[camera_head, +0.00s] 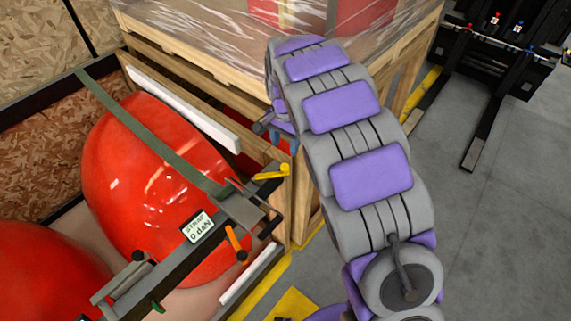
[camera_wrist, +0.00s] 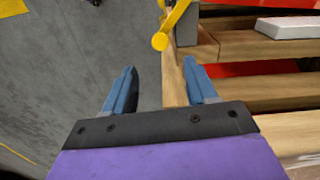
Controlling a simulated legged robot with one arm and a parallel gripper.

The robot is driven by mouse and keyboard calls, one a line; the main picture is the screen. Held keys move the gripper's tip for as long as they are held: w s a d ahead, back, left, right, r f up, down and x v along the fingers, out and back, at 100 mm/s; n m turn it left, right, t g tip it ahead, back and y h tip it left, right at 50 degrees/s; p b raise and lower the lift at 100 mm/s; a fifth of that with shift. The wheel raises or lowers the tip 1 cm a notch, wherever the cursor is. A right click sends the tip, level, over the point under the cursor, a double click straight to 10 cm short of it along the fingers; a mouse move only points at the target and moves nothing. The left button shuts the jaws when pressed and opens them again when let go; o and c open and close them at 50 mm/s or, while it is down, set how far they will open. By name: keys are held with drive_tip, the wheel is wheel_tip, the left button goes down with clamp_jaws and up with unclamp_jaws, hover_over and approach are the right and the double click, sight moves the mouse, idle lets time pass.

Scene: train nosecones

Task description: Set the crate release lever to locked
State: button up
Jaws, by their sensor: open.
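A yellow lever (camera_head: 271,173) with a round end sits at the corner of the wooden crate, beside the strap bracket. It also shows in the wrist view (camera_wrist: 174,20), at the top middle, just beyond my fingertips. An orange lever (camera_head: 236,243) hangs lower on the dark strap bar; no label tells me which lever is the crate release. My gripper (camera_wrist: 160,72) is open and empty, its blue fingers spread below the yellow lever in the wrist view and apart from it. In the head view my arm partly hides the gripper near the crate corner.
Red nosecones (camera_head: 150,190) sit in the crate under a green strap (camera_head: 150,135). A tag (camera_head: 198,228) reads "STRAP 0 daN". A wrapped wooden crate (camera_head: 220,30) stands behind. A black forklift (camera_head: 500,50) is at the upper right. Grey floor (camera_head: 500,230) is clear on the right.

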sight(285, 166)
wheel_tip(285, 166, down, 10)
drive_tip(key=shift+r+b, duration=0.2)
drive_tip(key=shift+b, duration=0.6)
drive_tip(key=shift+a, duration=0.15)
clamp_jaws()
